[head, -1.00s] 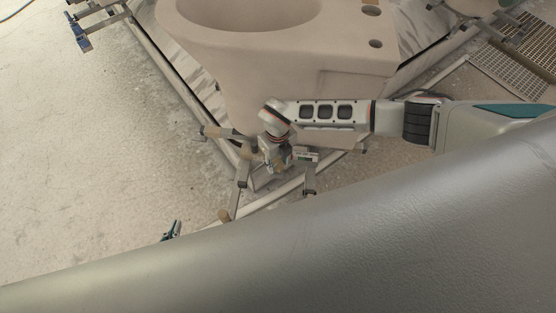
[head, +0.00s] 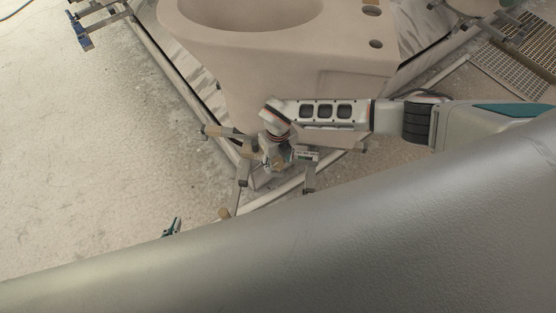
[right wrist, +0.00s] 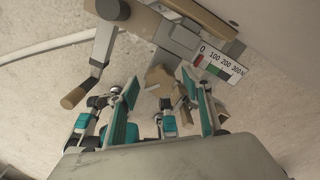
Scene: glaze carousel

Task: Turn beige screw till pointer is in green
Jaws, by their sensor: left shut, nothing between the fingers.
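The beige screw (right wrist: 160,78) is a faceted knob on a clamp in the right wrist view, lying between and just beyond my right gripper's fingers (right wrist: 160,84). The fingers stand apart, with gaps to the knob, and their pads are teal. Beside it is a white gauge plate (right wrist: 228,64) marked 0 to 300 N, with red and green bands; I cannot make out the pointer for certain. In the head view my right gripper (head: 277,158) is over the clamp and hides much of it. My left gripper (head: 172,227) is shut and empty, partly hidden by my arm.
A large beige basin (head: 350,82) with a bowl and holes stands behind the clamp. Clamp bars with brown-tipped handles (right wrist: 74,97) stick out left of the screw. A floor grate (head: 515,72) lies at upper right. The floor at left (head: 90,150) is clear.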

